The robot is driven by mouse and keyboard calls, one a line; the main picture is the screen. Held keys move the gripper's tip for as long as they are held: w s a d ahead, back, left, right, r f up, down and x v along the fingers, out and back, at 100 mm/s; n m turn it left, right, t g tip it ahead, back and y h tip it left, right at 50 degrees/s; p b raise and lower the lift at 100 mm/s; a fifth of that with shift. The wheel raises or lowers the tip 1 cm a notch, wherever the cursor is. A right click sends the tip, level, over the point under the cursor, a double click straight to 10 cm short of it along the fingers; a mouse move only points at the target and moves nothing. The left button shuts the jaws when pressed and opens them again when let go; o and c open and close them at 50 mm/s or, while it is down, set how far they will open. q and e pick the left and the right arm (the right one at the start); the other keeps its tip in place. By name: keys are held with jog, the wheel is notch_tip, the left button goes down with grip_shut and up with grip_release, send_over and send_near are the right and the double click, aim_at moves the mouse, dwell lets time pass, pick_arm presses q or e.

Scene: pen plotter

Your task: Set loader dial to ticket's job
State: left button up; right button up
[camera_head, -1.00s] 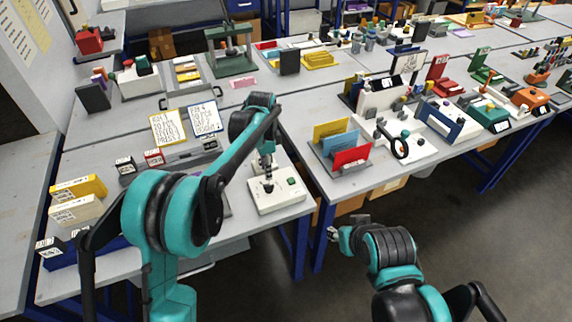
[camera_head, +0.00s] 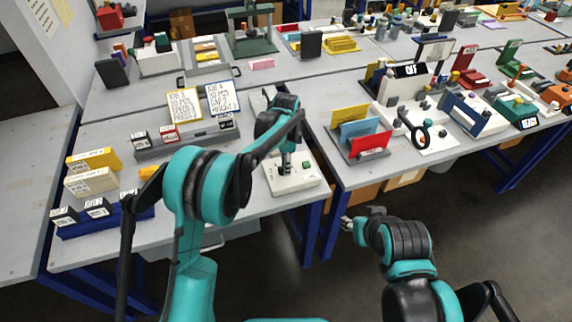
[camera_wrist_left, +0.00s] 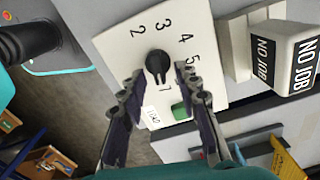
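The loader is a white box (camera_head: 294,184) at the front edge of the left table. In the left wrist view its black dial (camera_wrist_left: 157,65) is ringed by numbers 1 to 5, with a green button (camera_wrist_left: 180,110) beside it. The dial's mark seems to face 1. My left gripper (camera_wrist_left: 160,74) is open, one finger on each side of the dial; contact is unclear. In the head view this gripper (camera_head: 285,170) points down over the loader. Two handwritten cards, yellow-framed (camera_head: 184,106) and blue-framed (camera_head: 222,97), stand behind; their writing is not readable. My right gripper (camera_head: 347,223) hangs off the table.
A "NO JOB" block (camera_wrist_left: 290,55) stands beside the loader. A rack of coloured panels (camera_head: 364,137) is on the table to the right. Yellow and cream boxes (camera_head: 92,170) stand at the left. Open floor lies in front of the right table.

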pick_arm(q)
grip_shut()
